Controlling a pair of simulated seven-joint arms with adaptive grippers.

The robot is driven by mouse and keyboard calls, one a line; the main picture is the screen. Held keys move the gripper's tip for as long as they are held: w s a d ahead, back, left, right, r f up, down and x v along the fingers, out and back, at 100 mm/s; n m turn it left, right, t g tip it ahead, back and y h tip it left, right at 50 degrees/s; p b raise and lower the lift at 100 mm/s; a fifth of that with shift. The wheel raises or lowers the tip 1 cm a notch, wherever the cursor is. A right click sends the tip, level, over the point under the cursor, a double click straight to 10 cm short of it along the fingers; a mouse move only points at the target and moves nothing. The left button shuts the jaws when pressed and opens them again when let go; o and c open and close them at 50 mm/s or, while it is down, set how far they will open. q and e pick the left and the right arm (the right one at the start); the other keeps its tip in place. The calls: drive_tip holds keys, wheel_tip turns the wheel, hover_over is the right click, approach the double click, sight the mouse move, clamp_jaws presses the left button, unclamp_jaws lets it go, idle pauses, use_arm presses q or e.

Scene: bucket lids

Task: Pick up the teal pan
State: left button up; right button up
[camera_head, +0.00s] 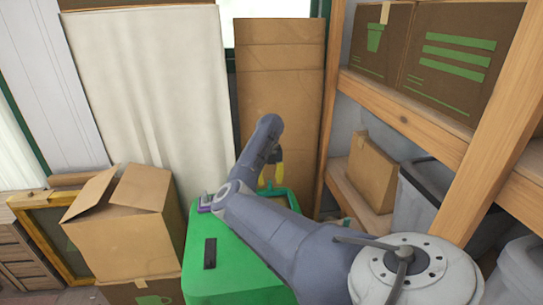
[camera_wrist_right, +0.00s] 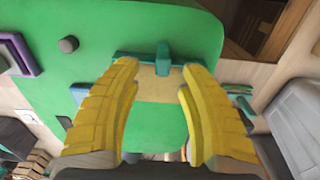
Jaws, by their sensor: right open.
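My right gripper (camera_head: 272,172) hangs over the far right part of a green box top, its yellow fingers partly hidden by my arm. In the right wrist view the gripper (camera_wrist_right: 158,110) is open, with nothing held between its fingers. A teal piece (camera_wrist_right: 164,58) with an upright bar and a crosswise strip lies just beyond the fingertips, against the green surface. It may be the teal pan, but its full shape does not show. A second teal piece (camera_wrist_right: 240,100) lies right of the right finger. My left gripper is not in view.
The green box (camera_head: 240,262) has a dark bar (camera_head: 210,253) and a purple piece (camera_head: 205,203) on it. An open cardboard box (camera_head: 120,235) stands left. Wooden shelves (camera_head: 405,115) with boxes and grey bins rise close on the right. Cardboard sheets (camera_head: 285,80) lean behind.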

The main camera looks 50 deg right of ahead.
sight(272, 197)
drive_tip(key=shift+s+d+f, duration=0.1)
drive_tip(key=shift+f, duration=1.85)
drive_tip(key=shift+o, duration=0.2)
clamp_jaws()
